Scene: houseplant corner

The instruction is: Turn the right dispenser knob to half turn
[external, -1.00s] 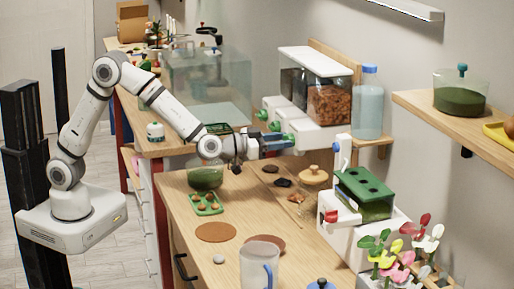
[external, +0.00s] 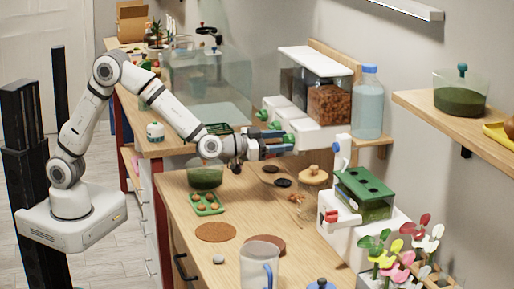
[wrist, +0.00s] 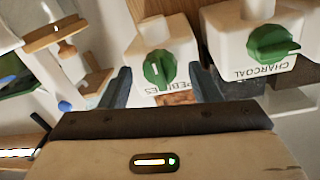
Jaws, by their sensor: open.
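The dispenser (external: 316,137) is a white unit with clear hoppers and green knobs along its front. Its right knob (wrist: 160,68), on the spout marked PEBBLES, is green with a white pointer line; its handle stands nearly upright in the wrist view. My gripper (external: 280,143) is at this knob (external: 289,139) in the external view. In the wrist view my open gripper (wrist: 163,85) has one finger on each side of the knob, with gaps showing between. The CHARCOAL knob (wrist: 273,43) beside it has its handle lying sideways.
A blue-capped bottle (external: 368,105) stands right of the dispenser. On the bench below are a wooden-knobbed lid (external: 313,176), dark small discs (external: 283,183) and a green tray (external: 207,205). A white machine with a green top (external: 364,188) stands nearer the front.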

